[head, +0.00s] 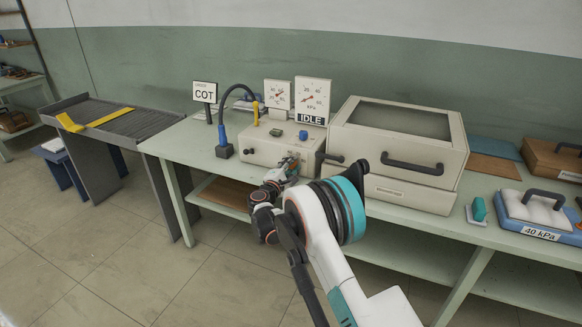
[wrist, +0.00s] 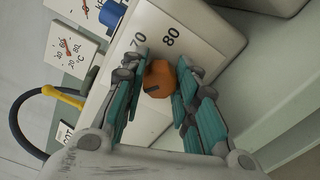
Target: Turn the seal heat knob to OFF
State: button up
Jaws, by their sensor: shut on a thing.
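The seal heat knob (wrist: 159,78) is orange and sits on the front of a cream control box (head: 262,147). In the wrist view it lies between the teal fingers of my gripper (wrist: 161,66), which are shut on it. A dark mark shows on its face. The printed numbers 70 and 80 are visible beside the knob; any OFF mark is hidden. A blue knob (head: 303,135) is on the box, also in the wrist view (wrist: 112,14).
Two dials (head: 312,98) and an IDLE sign (head: 312,119) stand behind the box. A large cream chamber with a dark handle (head: 412,164) is close on the right. A black hose on a blue base (head: 223,146) stands at left. The floor in front is clear.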

jog(key=shift+n, duration=2.1)
jog(key=o, duration=1.1)
jog(key=shift+c, duration=0.2)
jog(key=shift+a, duration=0.1)
jog(key=v, duration=1.2)
